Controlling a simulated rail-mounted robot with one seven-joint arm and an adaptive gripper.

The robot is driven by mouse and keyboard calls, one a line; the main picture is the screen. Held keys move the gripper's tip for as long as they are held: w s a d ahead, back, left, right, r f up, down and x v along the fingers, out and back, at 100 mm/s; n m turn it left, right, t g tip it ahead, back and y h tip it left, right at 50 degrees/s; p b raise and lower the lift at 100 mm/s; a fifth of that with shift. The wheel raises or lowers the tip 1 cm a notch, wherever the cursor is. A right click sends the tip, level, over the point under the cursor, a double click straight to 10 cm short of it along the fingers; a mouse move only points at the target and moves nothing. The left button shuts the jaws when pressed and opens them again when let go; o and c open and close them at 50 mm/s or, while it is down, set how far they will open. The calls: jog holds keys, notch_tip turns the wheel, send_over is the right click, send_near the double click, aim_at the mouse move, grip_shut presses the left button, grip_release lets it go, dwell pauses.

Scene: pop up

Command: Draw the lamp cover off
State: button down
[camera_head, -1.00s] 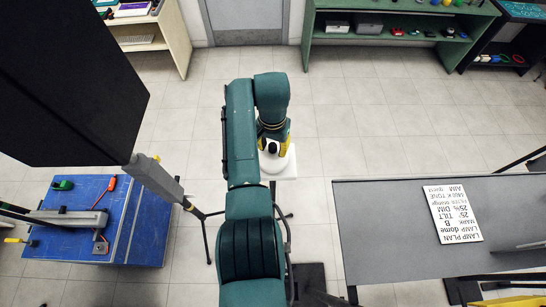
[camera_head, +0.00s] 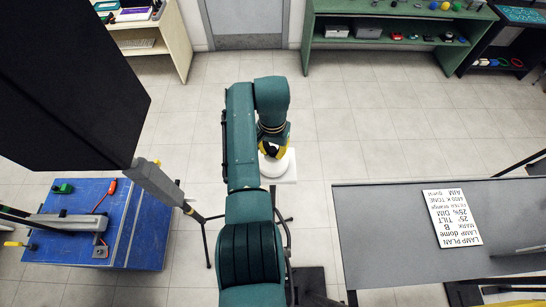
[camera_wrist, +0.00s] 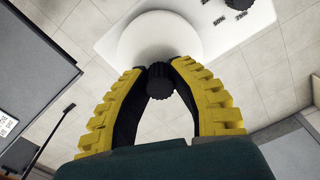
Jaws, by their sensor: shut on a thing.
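The white round lamp cover (camera_head: 280,168) sits on a white square-cornered panel (camera_head: 291,179) in the head view. In the wrist view the cover (camera_wrist: 150,40) shows as a smooth white dome at the top, with the panel (camera_wrist: 215,35) around it. A ribbed black knob (camera_wrist: 160,84) stands out towards the camera in front of the dome. My yellow gripper (camera_wrist: 157,72) is shut on this knob, one black-padded finger on each side. In the head view my gripper (camera_head: 272,152) is over the cover and hides the knob.
The panel carries a black dial (camera_wrist: 238,4) with percent marks. A grey table (camera_head: 385,240) with a printed lamp plan (camera_head: 453,218) stands at the right. A blue workbench (camera_head: 145,235) stands at the left. Tiled floor is open around the lamp.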

jog(key=shift+r, duration=0.1)
jog(key=shift+r+p, duration=1.9)
jog(key=shift+r, duration=0.2)
